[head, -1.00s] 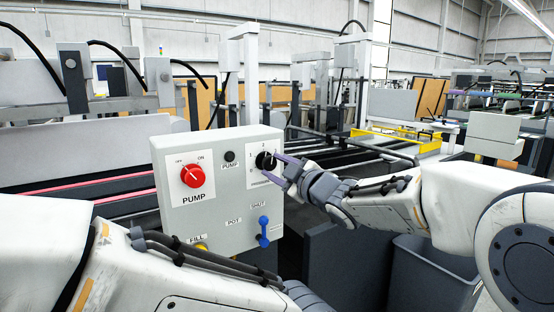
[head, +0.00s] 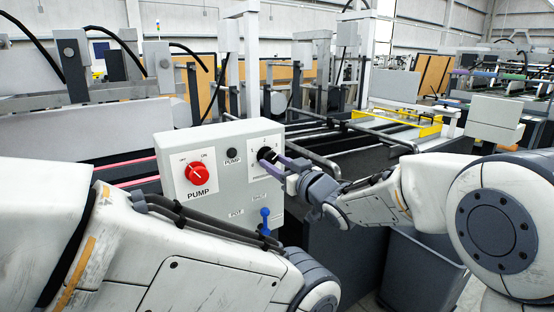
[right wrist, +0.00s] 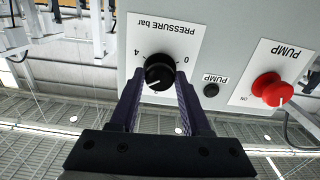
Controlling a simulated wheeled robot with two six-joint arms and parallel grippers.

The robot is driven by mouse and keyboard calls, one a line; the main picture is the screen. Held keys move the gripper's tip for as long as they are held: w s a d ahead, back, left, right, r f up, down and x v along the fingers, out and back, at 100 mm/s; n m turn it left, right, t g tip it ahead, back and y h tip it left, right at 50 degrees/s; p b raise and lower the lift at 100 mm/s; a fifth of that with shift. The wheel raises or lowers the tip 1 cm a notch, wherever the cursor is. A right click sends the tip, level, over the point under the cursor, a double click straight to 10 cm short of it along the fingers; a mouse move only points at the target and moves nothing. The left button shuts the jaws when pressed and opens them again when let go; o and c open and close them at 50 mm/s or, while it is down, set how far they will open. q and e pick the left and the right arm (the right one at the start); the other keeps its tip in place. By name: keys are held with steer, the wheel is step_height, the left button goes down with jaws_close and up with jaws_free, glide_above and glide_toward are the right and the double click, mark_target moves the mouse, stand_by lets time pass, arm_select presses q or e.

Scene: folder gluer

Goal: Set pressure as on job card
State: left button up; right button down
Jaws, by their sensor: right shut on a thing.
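The black pressure knob (head: 265,153) is on the right of the grey control box (head: 224,200). In the right wrist view the knob (right wrist: 158,71) sits upside down on a plate (right wrist: 172,30) marked PRESSURE bar, with 0 and 4 readable. A pale mark shows near the knob's lower edge there; its exact reading is too small to tell. My right gripper (head: 277,159) is shut on the knob, its fingers (right wrist: 158,82) on either side of it. My left arm crosses the lower left; its gripper is out of view. No job card is visible.
The red PUMP switch (head: 197,173) is left of the knob, with a small black button (head: 232,152) between them. A blue lever (head: 265,220) is lower on the box. Machine rails (head: 350,140) lie behind; a grey bin (head: 425,265) stands at right.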

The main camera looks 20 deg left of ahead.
steer(key=shift+s+a+f+m, duration=0.1)
steer(key=shift+f+m, duration=0.05)
steer(key=shift+m, duration=0.15)
stand_by(0.4)
steer(key=shift+c, duration=1.9)
jaws_free()
steer(key=shift+s+d, duration=0.15)
steer(key=shift+d, duration=0.2)
steer(key=b+v, duration=0.1)
steer(key=v, duration=0.8)
steer(key=shift+s+d, duration=0.25)
steer(key=shift+s, duration=0.1)
